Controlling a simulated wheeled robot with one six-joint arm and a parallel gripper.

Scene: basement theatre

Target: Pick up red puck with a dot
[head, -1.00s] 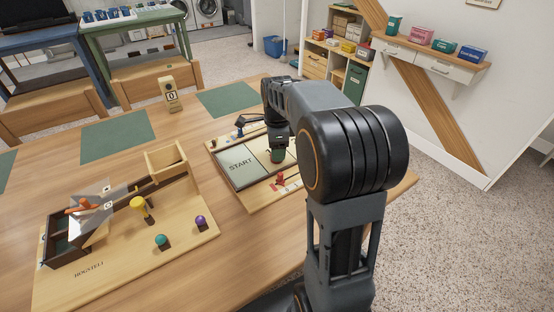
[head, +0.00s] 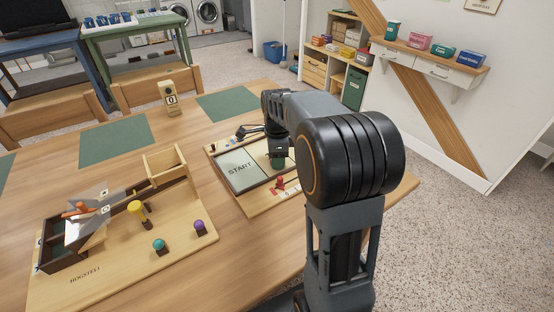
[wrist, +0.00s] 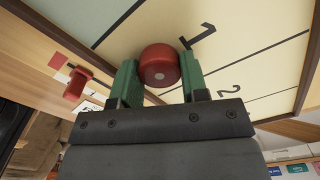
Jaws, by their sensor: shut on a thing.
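The red puck (wrist: 159,66) with a pale dot on its near side sits between the two green fingers of my gripper (wrist: 159,80) in the wrist view. The fingers are shut on it, one on each side. Behind it is the pale board, marked 1 and 2. In the head view my gripper (head: 277,163) is over the right part of the START board (head: 241,169). The puck is hidden there by my gripper and arm. I cannot tell whether the puck touches the board.
A small red piece (head: 280,182) stands near the START board's front edge; a red piece also shows in the wrist view (wrist: 75,84). A wooden game board (head: 100,270) with coloured knobs lies to the left. A numbered wooden block (head: 170,98) stands behind. Green mats lie flat.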

